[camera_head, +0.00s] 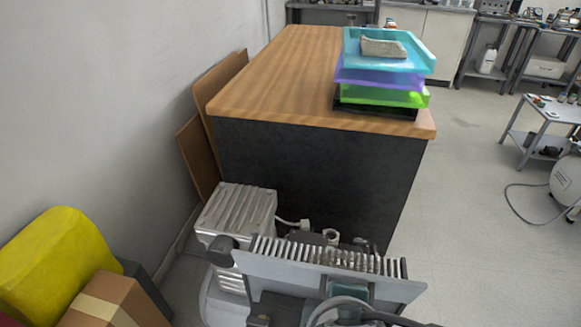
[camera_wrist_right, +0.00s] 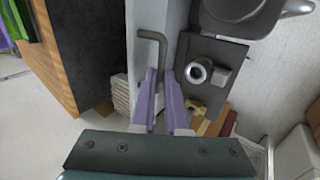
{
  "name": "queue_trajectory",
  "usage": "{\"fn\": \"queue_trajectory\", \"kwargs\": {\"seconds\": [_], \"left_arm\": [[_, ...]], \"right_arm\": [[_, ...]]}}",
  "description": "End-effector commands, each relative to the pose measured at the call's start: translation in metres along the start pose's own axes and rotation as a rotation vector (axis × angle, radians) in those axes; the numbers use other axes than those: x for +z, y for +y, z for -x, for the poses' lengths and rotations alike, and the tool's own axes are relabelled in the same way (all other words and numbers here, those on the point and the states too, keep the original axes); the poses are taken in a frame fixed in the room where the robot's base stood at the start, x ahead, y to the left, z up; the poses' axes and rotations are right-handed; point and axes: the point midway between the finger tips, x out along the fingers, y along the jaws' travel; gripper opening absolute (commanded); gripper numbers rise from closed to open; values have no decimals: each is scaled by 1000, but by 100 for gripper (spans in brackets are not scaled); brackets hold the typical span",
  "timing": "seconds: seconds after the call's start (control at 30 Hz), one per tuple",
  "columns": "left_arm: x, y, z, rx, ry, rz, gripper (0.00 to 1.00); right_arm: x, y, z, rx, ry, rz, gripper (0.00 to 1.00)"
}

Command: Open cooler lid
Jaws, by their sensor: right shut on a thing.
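A light grey flat panel (camera_head: 325,274), which looks like the cooler lid, is tilted up at the bottom centre of the head view, with a row of dark-grey fins behind its top edge. In the right wrist view a pale panel (camera_wrist_right: 172,15) runs up the middle, with a dark bent handle (camera_wrist_right: 163,45) in front of it. My right gripper (camera_wrist_right: 162,76) has its two lavender fingers shut around the lower part of this handle. The finger contact is partly hidden. My left gripper is not in view.
A ribbed grey compressor block (camera_head: 238,208) stands beside the panel. A wood-topped desk (camera_head: 270,75) with stacked trays (camera_head: 428,60) is behind. A yellow object (camera_head: 60,255) and a cardboard box (camera_head: 115,305) are at left.

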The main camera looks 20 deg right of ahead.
Motion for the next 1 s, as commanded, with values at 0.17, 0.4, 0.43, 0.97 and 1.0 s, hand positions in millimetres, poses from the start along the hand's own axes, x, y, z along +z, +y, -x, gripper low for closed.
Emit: {"fn": "queue_trajectory", "kwargs": {"seconds": [0.17, 0.4, 0.43, 0.97, 1.0], "left_arm": [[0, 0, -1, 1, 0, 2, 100], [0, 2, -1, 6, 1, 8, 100], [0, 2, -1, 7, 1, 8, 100], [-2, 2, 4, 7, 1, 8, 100], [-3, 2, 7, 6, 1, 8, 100]], "right_arm": [[4, -2, -2, -2, -8, 3, 0], [4, -2, -2, -4, -9, 2, 19], [3, -2, -2, -3, -8, 2, 22], [0, 0, 8, -3, 0, 1, 42], [1, 0, 14, -4, 0, 1, 42]]}}
